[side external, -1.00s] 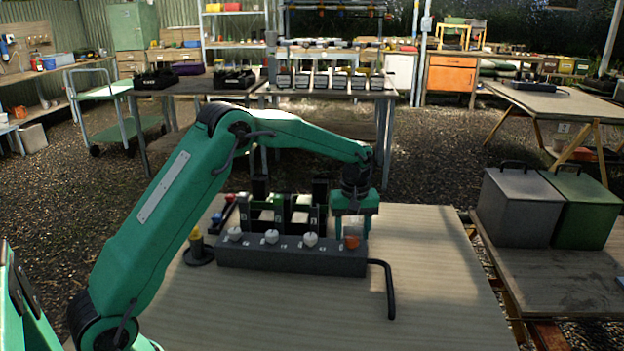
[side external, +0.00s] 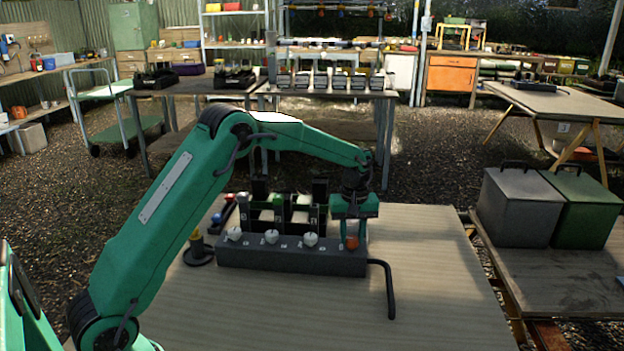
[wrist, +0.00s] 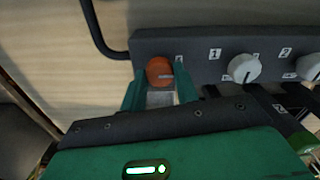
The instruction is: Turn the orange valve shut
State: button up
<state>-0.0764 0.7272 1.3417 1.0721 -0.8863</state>
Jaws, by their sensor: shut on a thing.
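The orange valve (side external: 352,243) is a round knob at the right end of a dark manifold block (side external: 290,256) on the table. My gripper (side external: 352,232) is over the block's right end, pointing down. In the wrist view my gripper (wrist: 160,80) is shut on the orange valve, a finger on either side.
Three white knobs (side external: 272,237) line the block to the left of the valve. A black pipe (side external: 388,285) bends from its right end. Racks (side external: 290,213) stand behind, a yellow-topped post (side external: 196,244) at left. The table front is clear.

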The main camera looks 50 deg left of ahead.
jog(key=shift+m, duration=0.3)
jog(key=m, duration=0.3)
jog(key=shift+r, duration=0.1)
jog(key=m, duration=1.4)
dwell(0.4)
jog(key=o, duration=1)
